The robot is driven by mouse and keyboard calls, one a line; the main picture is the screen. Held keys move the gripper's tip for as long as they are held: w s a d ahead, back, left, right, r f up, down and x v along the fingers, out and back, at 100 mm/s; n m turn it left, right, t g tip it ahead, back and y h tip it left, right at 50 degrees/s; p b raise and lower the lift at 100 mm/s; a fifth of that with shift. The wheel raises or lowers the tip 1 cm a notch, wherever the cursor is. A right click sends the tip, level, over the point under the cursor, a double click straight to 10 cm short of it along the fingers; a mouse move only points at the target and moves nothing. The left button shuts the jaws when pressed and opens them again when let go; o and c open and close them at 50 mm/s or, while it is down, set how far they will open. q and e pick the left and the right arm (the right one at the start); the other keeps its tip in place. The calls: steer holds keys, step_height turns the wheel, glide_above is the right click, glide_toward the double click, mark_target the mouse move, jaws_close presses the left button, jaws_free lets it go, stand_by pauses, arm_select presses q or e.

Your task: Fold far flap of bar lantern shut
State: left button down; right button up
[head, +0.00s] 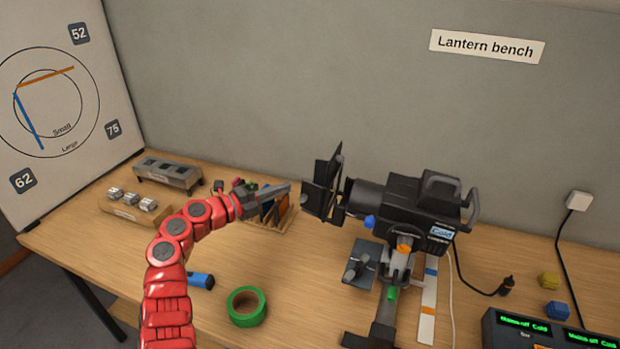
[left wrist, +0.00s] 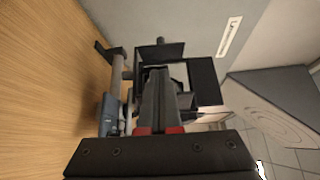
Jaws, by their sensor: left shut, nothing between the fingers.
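The black bar lantern (head: 410,205) stands on a support on the bench, its front facing left. Its dark flaps (head: 320,190) stick out at the front, and one narrow flap (head: 337,162) rises at the back. I cannot tell for certain which one is the far flap. My left gripper (head: 287,189) is shut and empty, just left of the flaps, with a small gap seen in the head view. In the left wrist view, the shut fingers (left wrist: 160,88) point at the lantern front, with flaps above (left wrist: 160,52) and to the right (left wrist: 206,82). My right gripper is not in view.
A rack of coloured gel sheets (head: 272,212) stands below and behind my left gripper. Green tape (head: 246,306) and a blue cylinder (head: 201,281) lie nearer. A console (head: 550,335) is at lower right. The wall (head: 300,80) closes off the back.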

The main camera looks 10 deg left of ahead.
mark_target(322, 175)
arm_select(q)
steer(key=p+x, duration=0.2)
steer(key=x, duration=0.6)
steer(key=shift+r, duration=0.15)
steer(key=shift+w+d+p, duration=0.15)
steer(key=shift+d+p, duration=0.15)
steer(key=shift+d, duration=0.1)
steer(key=shift+w, duration=0.1)
